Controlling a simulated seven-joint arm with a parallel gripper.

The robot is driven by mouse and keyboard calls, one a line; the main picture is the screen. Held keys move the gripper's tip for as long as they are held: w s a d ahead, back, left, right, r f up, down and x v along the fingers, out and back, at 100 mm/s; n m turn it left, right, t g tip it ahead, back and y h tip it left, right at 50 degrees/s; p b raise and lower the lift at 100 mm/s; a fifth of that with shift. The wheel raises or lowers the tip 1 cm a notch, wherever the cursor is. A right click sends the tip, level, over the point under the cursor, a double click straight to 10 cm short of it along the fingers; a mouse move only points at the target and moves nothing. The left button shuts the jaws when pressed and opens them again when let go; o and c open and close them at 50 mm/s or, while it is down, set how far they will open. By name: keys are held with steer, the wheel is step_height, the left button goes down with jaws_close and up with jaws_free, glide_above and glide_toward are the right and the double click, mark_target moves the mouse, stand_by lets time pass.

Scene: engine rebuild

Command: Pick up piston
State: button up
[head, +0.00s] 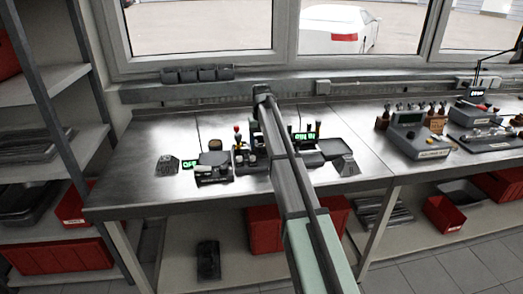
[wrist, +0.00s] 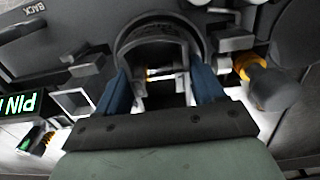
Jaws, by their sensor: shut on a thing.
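The piston (wrist: 158,36) shows in the wrist view as a dark, round, hollow part with a crosswise pin-like piece inside its skirt. The blue fingers of my gripper (wrist: 162,78) stand on its left and right sides and are shut on it. I cannot tell whether the piston touches what lies under it. In the head view my arm crosses the middle of the bench and hides the gripper and the piston.
The metal workbench (head: 135,165) carries a dark fixture (head: 213,172) left of my arm and a tray (head: 325,150) right of it. The bench's left end is clear.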

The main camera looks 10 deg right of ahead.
steer(key=c, duration=0.8)
steer(key=shift+o, duration=0.2)
